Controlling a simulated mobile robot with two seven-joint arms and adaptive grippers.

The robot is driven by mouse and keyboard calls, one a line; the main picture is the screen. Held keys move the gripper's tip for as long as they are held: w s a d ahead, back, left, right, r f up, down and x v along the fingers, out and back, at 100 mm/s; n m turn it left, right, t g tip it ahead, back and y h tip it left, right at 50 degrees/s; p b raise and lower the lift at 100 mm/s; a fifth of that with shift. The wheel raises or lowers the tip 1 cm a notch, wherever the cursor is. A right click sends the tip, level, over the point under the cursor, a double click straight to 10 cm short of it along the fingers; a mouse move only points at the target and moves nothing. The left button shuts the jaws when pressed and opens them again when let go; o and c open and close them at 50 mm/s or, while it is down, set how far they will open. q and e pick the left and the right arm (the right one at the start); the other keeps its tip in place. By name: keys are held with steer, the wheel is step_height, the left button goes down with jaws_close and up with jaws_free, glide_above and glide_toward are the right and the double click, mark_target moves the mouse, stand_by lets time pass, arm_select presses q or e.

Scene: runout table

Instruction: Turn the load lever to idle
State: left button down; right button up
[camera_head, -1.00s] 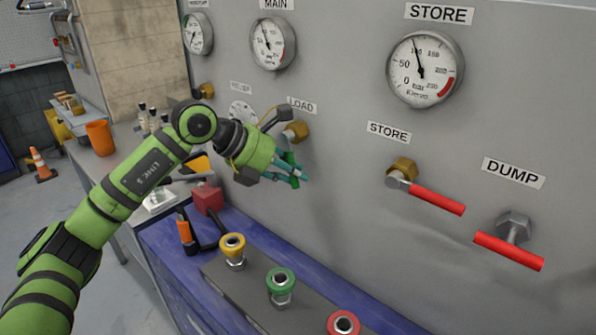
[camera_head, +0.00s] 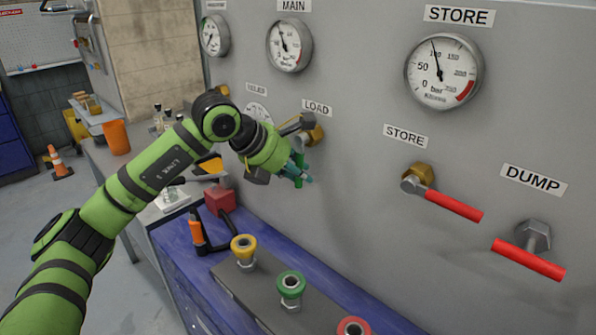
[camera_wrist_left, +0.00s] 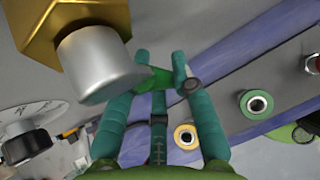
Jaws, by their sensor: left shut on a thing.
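The load lever's brass valve fitting (camera_head: 314,133) sits on the grey panel under the LOAD label. Its green handle (camera_head: 299,160) shows only in part and hangs down beside my left fingers. My left gripper (camera_head: 303,176) has teal fingers and is shut on this handle. In the left wrist view, the brass nut and silver hub (camera_wrist_left: 98,62) are at the upper left. A short piece of the green handle (camera_wrist_left: 160,78) shows between the fingertips of my left gripper (camera_wrist_left: 162,75). My right gripper is not in view.
The STORE lever (camera_head: 450,204) and DUMP lever (camera_head: 528,260) have red handles, to the right. Below is a blue bench (camera_head: 180,247) with yellow, green and red ringed fittings on a dark block. A red block (camera_head: 220,200) and an orange-handled tool (camera_head: 196,232) lie near my arm.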

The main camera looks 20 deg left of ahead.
arm_select(q)
steer(key=c, duration=1.3)
jaws_free()
steer(key=shift+a+r, duration=0.1)
steer(key=shift+a, duration=0.05)
steer(key=v, duration=1.1)
steer(key=shift+s+r, duration=0.25)
steer(key=shift+a, duration=0.1)
